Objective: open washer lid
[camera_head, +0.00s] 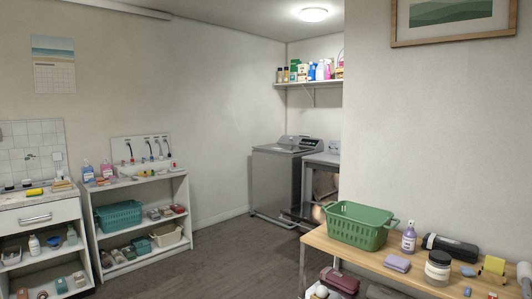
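A grey top-load washer (277,181) stands in the far corner of the room. Its lid (287,148) looks closed, lying flat on top, with a control panel behind it. A wall edge on the right stands near it, and its right side is partly hidden by a neighbouring appliance. Neither of my grippers shows in the head view.
A wooden table (400,264) with a green basket (360,226) and bottles stands at the near right. White shelf units (138,219) line the left wall. A wall shelf (309,81) holds bottles above the washer. The dark floor (220,258) between is clear.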

